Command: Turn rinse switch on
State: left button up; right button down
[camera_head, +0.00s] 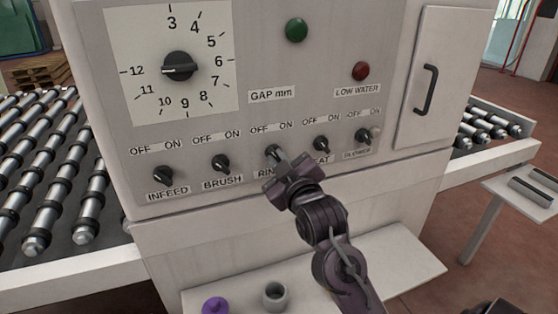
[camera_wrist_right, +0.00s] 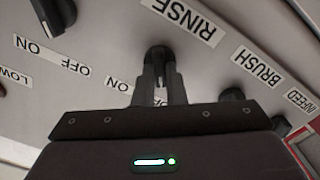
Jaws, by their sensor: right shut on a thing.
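The rinse switch (camera_head: 271,151) is a small black rotary knob on the grey machine panel, under an OFF and ON label pair. Its RINSE label (camera_head: 264,173) is partly hidden behind my gripper. My right gripper (camera_head: 277,160) reaches up to this knob, and its fingers are shut on it. In the right wrist view the knob (camera_wrist_right: 158,51) sits at the tips of the two fingers (camera_wrist_right: 157,77), below the RINSE label. Which way its pointer faces is hidden by the fingers. My left gripper is in neither view.
The infeed knob (camera_head: 163,175) and brush knob (camera_head: 221,163) are to the left, the heat knob (camera_head: 321,144) and blower knob (camera_head: 363,136) close on the right. The gap dial (camera_head: 180,66) is above. A shelf below holds a purple object (camera_head: 215,305) and a grey cup (camera_head: 275,295).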

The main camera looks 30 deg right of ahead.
jog(key=shift+m, duration=0.3)
jog(key=m+p, duration=0.2)
jog(key=shift+r+m, duration=0.1)
jog(key=shift+m, duration=0.3)
jog(key=m+p, duration=0.1)
jog(key=m, duration=0.2)
jog(key=shift+d+m, duration=0.1)
jog(key=shift+m, duration=0.2)
jog(key=shift+d+m+p, duration=0.1)
jog(key=shift+m+p, duration=1.2)
jog(key=shift+m, duration=2.3)
jog(key=c, duration=1.5)
grip_release()
